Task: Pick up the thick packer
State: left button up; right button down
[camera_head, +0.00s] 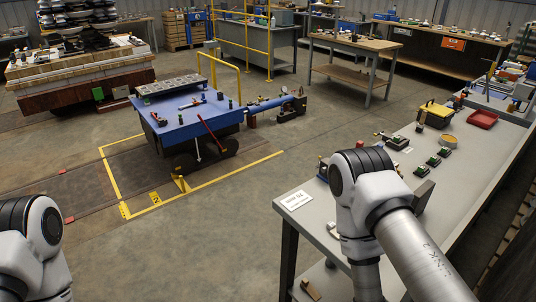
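I cannot tell which object is the thick packer. Small dark blocks with green tops lie on the grey workbench (480,150) at the right, one of them a green-topped block (433,161). A dark grey flat piece (423,197) stands beside my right arm, partly hidden by it. A small brown block (311,289) lies low down under the bench's front end. My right arm crosses in front of the bench, and its gripper is out of view. Only a joint of my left arm shows at the lower left, and its gripper is out of view.
A white label card (295,200) lies on the bench corner. A red tray (482,119) and yellow case (437,114) stand farther back. A blue-topped cart (195,116) stands inside yellow floor lines. The floor between cart and bench is clear.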

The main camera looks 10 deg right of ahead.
aim_at(331, 226)
jog(key=j+z, duration=0.15)
jog(key=z, duration=0.25)
jog(key=j+z, duration=0.2)
jog(key=z, duration=0.25)
jog(key=j+z, duration=0.15)
jog(key=z, duration=0.25)
